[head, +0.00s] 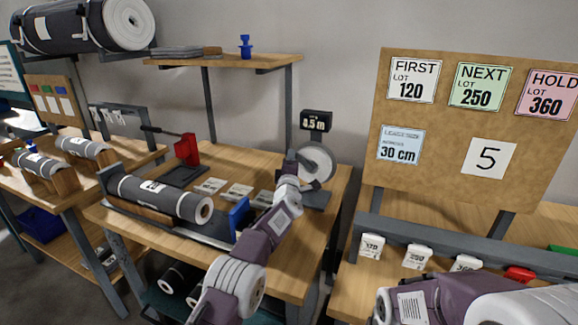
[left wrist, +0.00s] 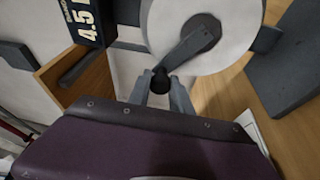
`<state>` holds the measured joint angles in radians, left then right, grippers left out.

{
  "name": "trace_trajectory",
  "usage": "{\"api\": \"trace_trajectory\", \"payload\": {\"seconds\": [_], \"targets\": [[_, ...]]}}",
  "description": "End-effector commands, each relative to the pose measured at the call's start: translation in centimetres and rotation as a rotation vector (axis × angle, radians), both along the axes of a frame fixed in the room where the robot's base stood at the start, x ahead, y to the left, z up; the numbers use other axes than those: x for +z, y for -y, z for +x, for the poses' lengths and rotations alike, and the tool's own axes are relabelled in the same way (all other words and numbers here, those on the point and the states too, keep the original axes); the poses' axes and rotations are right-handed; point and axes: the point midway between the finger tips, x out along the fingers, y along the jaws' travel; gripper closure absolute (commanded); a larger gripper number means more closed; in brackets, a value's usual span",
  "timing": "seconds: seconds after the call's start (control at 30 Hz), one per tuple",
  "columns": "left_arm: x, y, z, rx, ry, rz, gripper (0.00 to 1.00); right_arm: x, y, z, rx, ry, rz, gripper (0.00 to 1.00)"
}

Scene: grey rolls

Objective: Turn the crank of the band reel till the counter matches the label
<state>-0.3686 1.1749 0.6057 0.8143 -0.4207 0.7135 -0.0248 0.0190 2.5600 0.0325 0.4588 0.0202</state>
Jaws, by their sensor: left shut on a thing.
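The band reel (head: 317,165) is a pale disc standing on the wooden bench; it also fills the top of the left wrist view (left wrist: 236,42). Its grey crank (left wrist: 186,47) runs from the hub down-left to a dark knob (left wrist: 160,80). My left gripper (left wrist: 162,92) is shut on this knob, one finger on each side. In the head view my left gripper (head: 296,160) is at the reel's left side, partly merged with it. The counter (head: 316,121) reads 4.5 in the left wrist view (left wrist: 84,18). My right gripper is out of view.
A board (head: 440,150) at right bears lot cards and a white label (head: 489,156) reading 5. A shelf (head: 225,61) hangs above.

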Motion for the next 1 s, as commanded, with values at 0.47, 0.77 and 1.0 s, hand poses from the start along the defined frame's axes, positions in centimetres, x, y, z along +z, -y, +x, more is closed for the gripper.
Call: {"api": "trace_trajectory", "payload": {"seconds": [0.47, 0.77, 1.0], "targets": [[0.21, 0.83, -0.25, -0.006, 0.042, 0.125, 1.0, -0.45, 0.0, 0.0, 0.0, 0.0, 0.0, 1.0], [0.12, 0.87, -0.26, -0.007, 0.042, 0.131, 1.0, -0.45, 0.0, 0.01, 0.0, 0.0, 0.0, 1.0], [0.18, 0.82, -0.25, -0.006, 0.043, 0.128, 0.54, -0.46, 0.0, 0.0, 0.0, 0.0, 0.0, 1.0]]}}
